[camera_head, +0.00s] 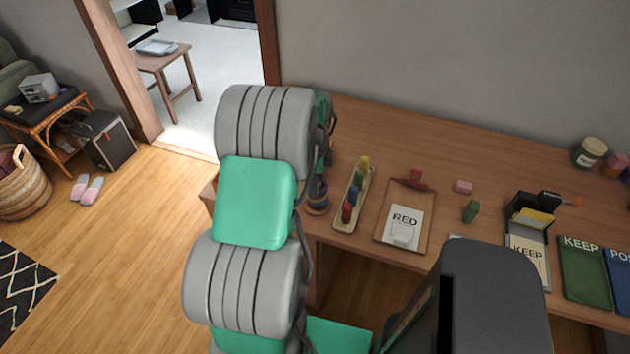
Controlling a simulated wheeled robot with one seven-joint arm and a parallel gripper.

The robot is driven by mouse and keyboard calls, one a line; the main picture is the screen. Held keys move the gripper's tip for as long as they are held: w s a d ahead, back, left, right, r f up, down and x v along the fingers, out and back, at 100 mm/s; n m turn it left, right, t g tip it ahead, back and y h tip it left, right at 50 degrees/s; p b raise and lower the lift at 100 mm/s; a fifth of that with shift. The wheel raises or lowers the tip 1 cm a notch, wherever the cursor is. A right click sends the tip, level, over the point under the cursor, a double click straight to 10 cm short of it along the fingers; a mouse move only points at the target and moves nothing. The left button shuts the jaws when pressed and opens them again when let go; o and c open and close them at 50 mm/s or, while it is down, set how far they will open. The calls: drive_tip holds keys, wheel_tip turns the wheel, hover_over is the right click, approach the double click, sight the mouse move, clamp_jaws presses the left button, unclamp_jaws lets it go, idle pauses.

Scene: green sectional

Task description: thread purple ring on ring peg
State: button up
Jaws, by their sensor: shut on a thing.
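My gripper (321,172) points down beyond my arm's grey and green links, over the left end of the wooden desk. It is small here and partly hidden by the arm, so its fingers do not show clearly. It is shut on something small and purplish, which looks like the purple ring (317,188). Just below is a small round wooden piece (317,209), which looks like the base of the ring peg. The peg itself is not clear. I cannot tell whether the ring is around the peg or above it.
Right of the gripper, a narrow tray (341,225) holds several coloured pieces. Further right are a tray (388,239) with a RED card, a pink block (463,187), a green block (471,211), a KEEP box (527,258) and a green KEEP tray (585,285). The desk's back middle is clear.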

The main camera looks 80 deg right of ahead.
drive_tip(key=o, duration=1.4)
wheel_tip(320, 180, up, 8)
drive_tip(key=shift+f+b, duration=0.1)
drive_tip(key=shift+b, duration=0.35)
